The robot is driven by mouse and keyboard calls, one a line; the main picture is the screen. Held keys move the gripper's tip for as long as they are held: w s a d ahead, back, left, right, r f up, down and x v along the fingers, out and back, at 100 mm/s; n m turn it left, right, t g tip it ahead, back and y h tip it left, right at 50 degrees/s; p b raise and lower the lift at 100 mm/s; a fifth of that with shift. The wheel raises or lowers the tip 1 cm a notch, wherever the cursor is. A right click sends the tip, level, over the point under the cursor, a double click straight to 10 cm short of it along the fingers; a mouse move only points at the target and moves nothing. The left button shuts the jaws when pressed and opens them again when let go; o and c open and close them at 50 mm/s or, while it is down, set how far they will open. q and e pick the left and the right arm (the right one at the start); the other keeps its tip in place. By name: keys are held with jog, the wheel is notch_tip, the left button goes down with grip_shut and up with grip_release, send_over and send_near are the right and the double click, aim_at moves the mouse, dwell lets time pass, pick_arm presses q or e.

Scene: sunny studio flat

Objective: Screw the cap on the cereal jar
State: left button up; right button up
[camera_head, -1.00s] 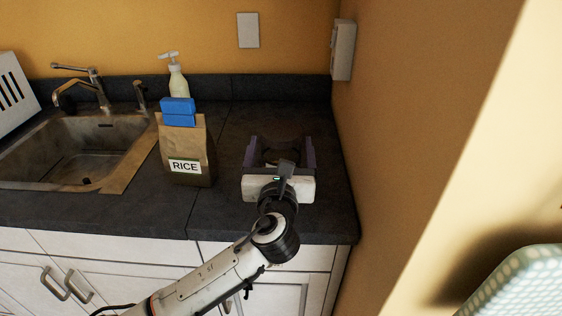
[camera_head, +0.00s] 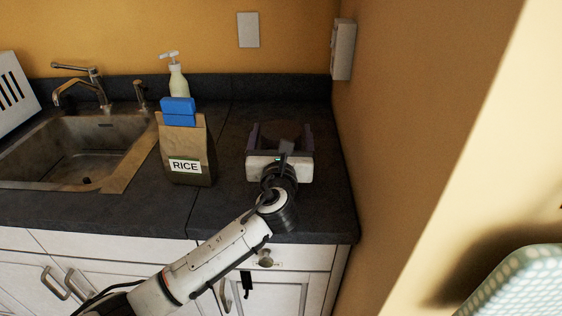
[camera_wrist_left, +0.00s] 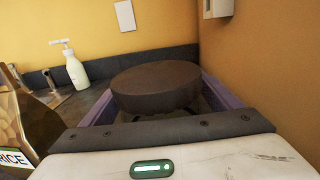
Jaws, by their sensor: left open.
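The cap (camera_wrist_left: 155,85), a dark brown disc, fills the middle of the left wrist view. My left gripper (camera_head: 280,130) is over the right part of the dark counter. Its two purple fingers are open and lie on either side of the cap. I cannot tell whether they touch it. The cereal jar is hidden under the cap and behind the gripper, so I cannot tell how the cap sits on it. My right gripper is out of view.
A paper rice bag (camera_head: 187,150) with a blue clip (camera_head: 178,111) stands left of the gripper. A soap dispenser (camera_head: 178,82) is behind it, and a sink (camera_head: 75,150) is farther left. An orange wall closes off the right side. Counter between bag and gripper is clear.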

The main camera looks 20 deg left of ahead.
pick_arm(q)
jog(key=c, duration=1.8)
jog(key=shift+r, duration=0.15)
notch_tip(320, 180, up, 10)
jog(key=shift+f+p, duration=0.1)
jog(key=shift+p, duration=0.5)
